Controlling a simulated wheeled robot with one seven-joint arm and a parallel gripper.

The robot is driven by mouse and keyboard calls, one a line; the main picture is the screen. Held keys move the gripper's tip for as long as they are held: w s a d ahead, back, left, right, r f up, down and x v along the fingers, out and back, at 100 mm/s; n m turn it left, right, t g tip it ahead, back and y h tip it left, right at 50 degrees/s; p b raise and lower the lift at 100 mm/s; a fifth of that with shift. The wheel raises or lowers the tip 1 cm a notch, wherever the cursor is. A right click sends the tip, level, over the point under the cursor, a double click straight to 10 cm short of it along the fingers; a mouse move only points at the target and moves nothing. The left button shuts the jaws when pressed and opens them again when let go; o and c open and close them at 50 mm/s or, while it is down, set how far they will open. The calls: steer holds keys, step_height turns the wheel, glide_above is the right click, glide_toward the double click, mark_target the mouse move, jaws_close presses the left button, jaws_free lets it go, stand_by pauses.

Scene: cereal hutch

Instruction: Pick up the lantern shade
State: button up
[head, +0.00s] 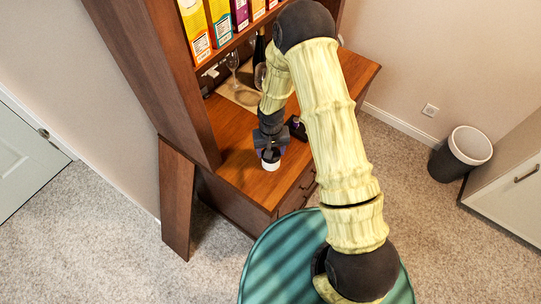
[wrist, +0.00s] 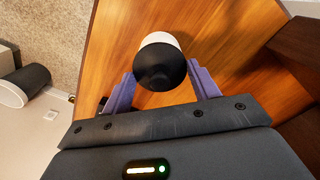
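A short round object with a white side and a dark top, which I take to be the lantern shade (wrist: 160,62), stands on the wooden counter in the wrist view. In the head view its white lower part (head: 271,165) shows just below my gripper (head: 269,153), near the counter's front end. In the wrist view the two purple fingers of my gripper (wrist: 162,80) are spread on either side of its near part. I see no firm grip on it. Contact with the fingers is hard to tell. My gripper hides part of it in the head view.
The hutch's upright side panel (head: 178,90) rises left of the counter (head: 235,135). Cereal boxes (head: 222,20) fill the shelf above. A dark bottle (head: 259,48) and a stemmed glass (head: 232,62) stand farther back. A bin (head: 460,152) stands on the carpet at right.

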steer(key=shift+r, duration=0.1)
steer(key=shift+c, duration=0.4)
steer(key=shift+r, duration=0.2)
step_height(320, 180, up, 10)
steer(key=shift+f+b, duration=0.25)
steer(key=shift+b, duration=0.55)
